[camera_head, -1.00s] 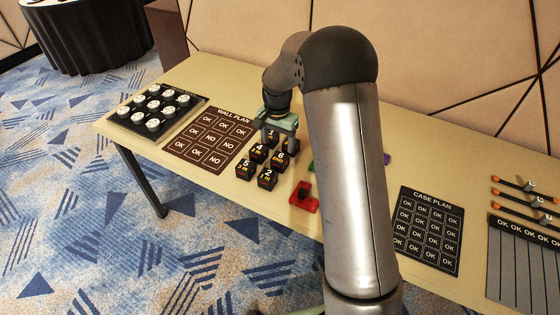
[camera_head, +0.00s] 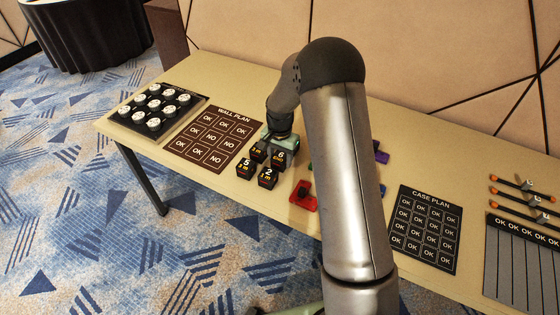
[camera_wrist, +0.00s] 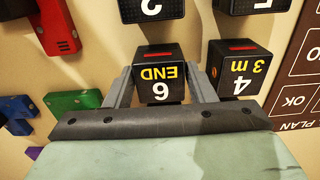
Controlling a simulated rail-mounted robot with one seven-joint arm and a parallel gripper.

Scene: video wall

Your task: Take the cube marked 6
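The cube marked 6 (camera_wrist: 161,82) is black with yellow END lettering and a red slot; it stands upright on the table. In the wrist view it sits between the two grey fingers of my gripper (camera_wrist: 160,72), one on each side. The fingers look open, with narrow gaps beside the cube; contact is hard to tell. In the head view the cube 6 (camera_head: 280,157) is at the back right of the cube group, just in front of my gripper (camera_head: 279,140), whose fingers are hidden there.
The cube marked 4 (camera_wrist: 238,72) stands close beside cube 6, with the cubes 2 (camera_head: 267,178) and 5 (camera_head: 246,169) nearer the front. A red block (camera_head: 304,196), a green piece (camera_wrist: 72,101) and blue pieces lie beside them. The wall plan board (camera_head: 213,139) is left.

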